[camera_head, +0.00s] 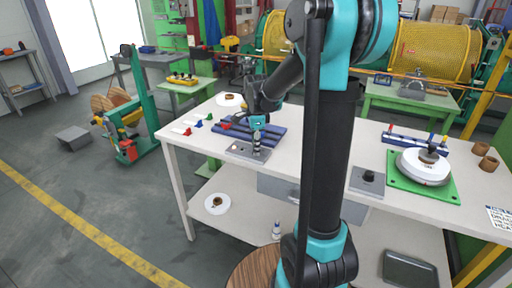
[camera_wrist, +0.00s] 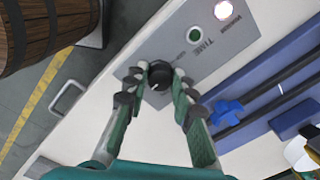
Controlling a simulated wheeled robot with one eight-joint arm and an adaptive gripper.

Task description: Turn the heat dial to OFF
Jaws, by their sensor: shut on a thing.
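A black round dial (camera_wrist: 160,75) with a pale pointer mark sits on a grey control panel (camera_wrist: 243,36) in the wrist view. Small lettering beside the dial is too small to read surely. My gripper (camera_wrist: 158,80) has its green-and-grey fingers on both sides of the dial and is shut on it. In the head view the grey panel (camera_head: 240,151) lies at the front left of the white table, and my gripper (camera_head: 257,137) comes down on it, hiding the dial there.
The panel also carries a green button (camera_wrist: 195,34) and a glowing lamp (camera_wrist: 223,10). A blue rail fixture (camera_wrist: 262,112) with a blue clip (camera_wrist: 227,112) lies beside it. A white round device (camera_head: 424,168) on a green plate stands at the table's right.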

